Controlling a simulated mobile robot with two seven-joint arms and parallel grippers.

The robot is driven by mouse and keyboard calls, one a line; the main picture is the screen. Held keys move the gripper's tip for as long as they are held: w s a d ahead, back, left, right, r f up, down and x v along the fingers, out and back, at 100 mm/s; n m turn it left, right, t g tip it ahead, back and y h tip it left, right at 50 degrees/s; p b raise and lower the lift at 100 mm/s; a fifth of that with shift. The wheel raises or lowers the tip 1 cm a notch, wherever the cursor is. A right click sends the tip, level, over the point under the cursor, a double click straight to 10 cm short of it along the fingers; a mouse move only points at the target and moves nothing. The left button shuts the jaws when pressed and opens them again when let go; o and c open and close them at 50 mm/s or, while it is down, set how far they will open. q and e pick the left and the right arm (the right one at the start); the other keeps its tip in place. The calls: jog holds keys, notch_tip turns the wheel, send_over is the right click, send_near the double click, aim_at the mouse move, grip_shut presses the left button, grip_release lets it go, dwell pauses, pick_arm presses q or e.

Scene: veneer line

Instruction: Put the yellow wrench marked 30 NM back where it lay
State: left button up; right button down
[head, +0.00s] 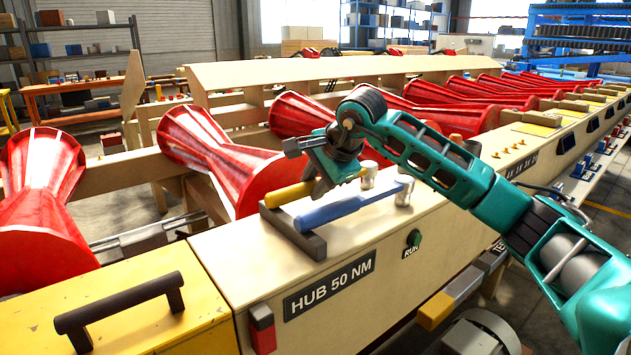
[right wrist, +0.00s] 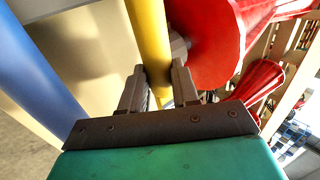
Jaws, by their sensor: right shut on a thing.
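The yellow wrench (head: 288,195) is at the dark rack (head: 300,238) on the cream cabinet top; I cannot tell whether it rests on the rack or hangs just above it. My right gripper (head: 325,180) is shut on its handle, and hides part of it. In the right wrist view the yellow handle (right wrist: 149,40) runs between the two fingers (right wrist: 157,85). A blue wrench (head: 345,207) lies beside it on the rack, nearer the camera, and also shows in the wrist view (right wrist: 45,75). No 30 NM marking is legible. My left gripper is not in view.
The cabinet front bears a sign HUB 50 NM (head: 329,285) and a green RUN button (head: 414,238). Red flared rollers (head: 225,155) stand close behind the cabinet. A yellow cover with a black handle (head: 120,308) is at the front left.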

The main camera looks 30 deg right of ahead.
jog(key=c, duration=1)
grip_release()
jog(key=shift+o, duration=1.2)
jog(key=shift+r+p, duration=0.5)
jog(key=shift+r, duration=0.05)
notch_tip(320, 180, up, 2)
jog(key=shift+r+p, duration=0.1)
jog(key=shift+p, duration=0.75)
notch_tip(320, 180, up, 5)
jog(key=p, duration=0.4)
